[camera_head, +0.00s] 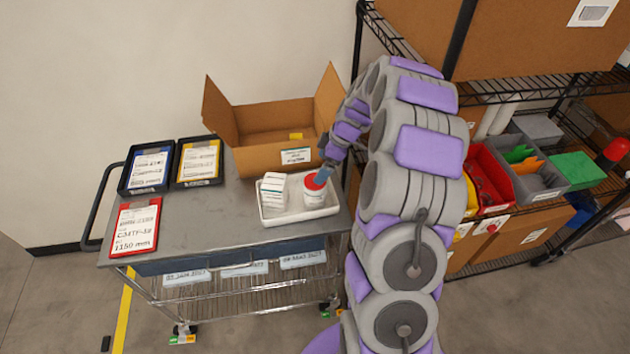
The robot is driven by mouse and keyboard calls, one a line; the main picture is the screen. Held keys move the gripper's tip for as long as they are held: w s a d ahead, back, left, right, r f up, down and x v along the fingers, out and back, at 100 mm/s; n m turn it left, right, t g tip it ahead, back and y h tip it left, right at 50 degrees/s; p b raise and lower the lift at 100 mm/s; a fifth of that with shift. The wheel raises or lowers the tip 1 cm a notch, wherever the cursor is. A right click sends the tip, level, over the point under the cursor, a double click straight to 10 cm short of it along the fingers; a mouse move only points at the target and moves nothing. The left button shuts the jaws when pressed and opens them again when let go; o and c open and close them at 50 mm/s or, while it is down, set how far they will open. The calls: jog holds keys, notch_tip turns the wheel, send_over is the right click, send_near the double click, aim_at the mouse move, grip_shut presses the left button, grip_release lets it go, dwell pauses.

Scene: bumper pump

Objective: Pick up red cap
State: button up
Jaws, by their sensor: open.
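The red cap (311,183) sits on top of a white bottle (314,198) in a white tray (268,217) on the cart. The bottle stands upright at the tray's right side.
White boxes (273,190) stand left of the bottle in the tray. An open cardboard box (260,158) is behind it on the cart (200,225). Black trays with labels (198,162) and a red-framed card (136,227) lie at left. A shelf with bins (488,180) is at right.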

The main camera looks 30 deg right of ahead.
jog(key=shift+x, duration=2.7)
jog(key=shift+s, duration=0.2)
jog(key=shift+c, duration=0.2)
jog(key=c, duration=1.1)
